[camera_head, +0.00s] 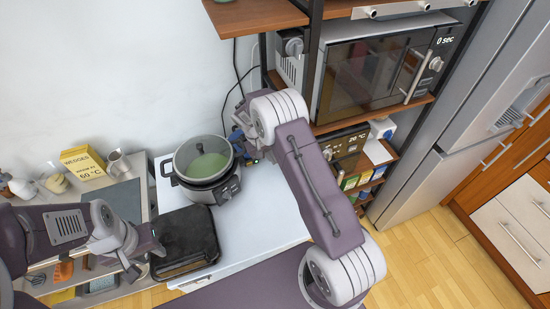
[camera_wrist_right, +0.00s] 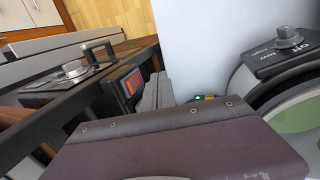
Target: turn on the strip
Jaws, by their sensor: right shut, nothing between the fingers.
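The strip shows in the right wrist view as a dark casing with a red-orange switch (camera_wrist_right: 132,82). My right gripper (camera_wrist_right: 158,92) is shut and empty, with its grey fingers just beside that switch; I cannot tell whether they touch it. In the head view my right gripper (camera_head: 243,150) is low between the slow cooker and the shelf rack, and it hides most of the strip. My left gripper (camera_head: 133,272) is at the lower left, beside the black grill; its fingers are too small to judge.
The black grill (camera_head: 185,240) is on the white table (camera_head: 268,205). The rack with the microwave (camera_head: 365,75) and oven (camera_head: 343,147) stands to the right, with a fridge beyond.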

